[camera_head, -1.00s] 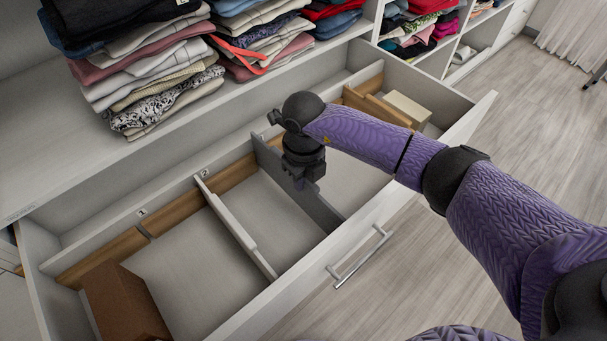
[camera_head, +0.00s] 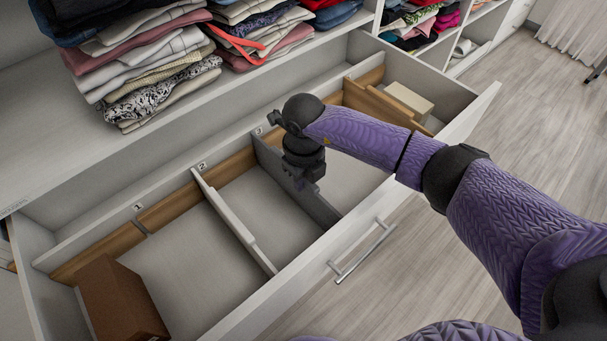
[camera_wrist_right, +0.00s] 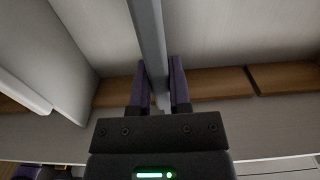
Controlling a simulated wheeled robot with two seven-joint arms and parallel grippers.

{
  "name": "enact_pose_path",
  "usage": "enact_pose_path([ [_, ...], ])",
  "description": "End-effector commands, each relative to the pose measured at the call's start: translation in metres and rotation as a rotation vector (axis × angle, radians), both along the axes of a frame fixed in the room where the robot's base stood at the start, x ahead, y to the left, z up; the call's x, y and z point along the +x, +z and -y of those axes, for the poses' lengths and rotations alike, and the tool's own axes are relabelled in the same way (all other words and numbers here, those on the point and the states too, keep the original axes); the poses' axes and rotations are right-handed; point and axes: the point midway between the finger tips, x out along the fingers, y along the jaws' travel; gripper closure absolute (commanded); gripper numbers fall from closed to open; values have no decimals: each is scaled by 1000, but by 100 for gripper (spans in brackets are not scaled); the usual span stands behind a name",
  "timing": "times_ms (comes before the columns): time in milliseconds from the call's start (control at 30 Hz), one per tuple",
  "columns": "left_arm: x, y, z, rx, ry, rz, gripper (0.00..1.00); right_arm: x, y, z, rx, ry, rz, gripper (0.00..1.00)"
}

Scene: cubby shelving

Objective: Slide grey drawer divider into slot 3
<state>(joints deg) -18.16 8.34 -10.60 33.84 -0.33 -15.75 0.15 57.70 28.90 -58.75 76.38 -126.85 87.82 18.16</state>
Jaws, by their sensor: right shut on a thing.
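The grey divider (camera_head: 268,157) is upright in the open drawer, running from the back wall towards the front, with its far end just below the label 3 (camera_head: 258,130). My right gripper (camera_head: 300,183) is above the divider and shut on its top edge. In the right wrist view, the gripper's two fingers (camera_wrist_right: 160,88) are on either side of the grey divider (camera_wrist_right: 148,38). Whether the divider's bottom edge touches the drawer floor is hidden. My left gripper is not in view.
A white divider (camera_head: 232,217) stands at label 2 (camera_head: 201,166). A brown box (camera_head: 122,303) is at the drawer's left end. Wooden pieces (camera_head: 375,103) and a cream box (camera_head: 410,99) lie at the right end. Folded clothes (camera_head: 150,60) sit on the shelf behind.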

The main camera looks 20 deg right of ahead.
Motion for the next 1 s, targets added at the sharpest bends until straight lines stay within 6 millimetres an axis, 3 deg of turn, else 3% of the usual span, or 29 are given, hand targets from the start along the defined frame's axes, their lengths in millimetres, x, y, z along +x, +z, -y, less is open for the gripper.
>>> enact_pose_path([
  [33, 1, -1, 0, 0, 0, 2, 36, 0, -1, 0, 0, 0, 0, 73],
  [200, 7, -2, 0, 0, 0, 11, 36, 0, 0, 0, 0, 0, 0, 37],
  [467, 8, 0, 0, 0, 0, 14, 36, 0, 3, 0, -1, 0, 1, 36],
  [800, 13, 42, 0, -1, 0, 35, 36, 1, 85, 0, -1, -1, 6, 36],
  [1000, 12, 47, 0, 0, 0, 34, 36, 0, 100, 0, 0, 0, 1, 36],
])
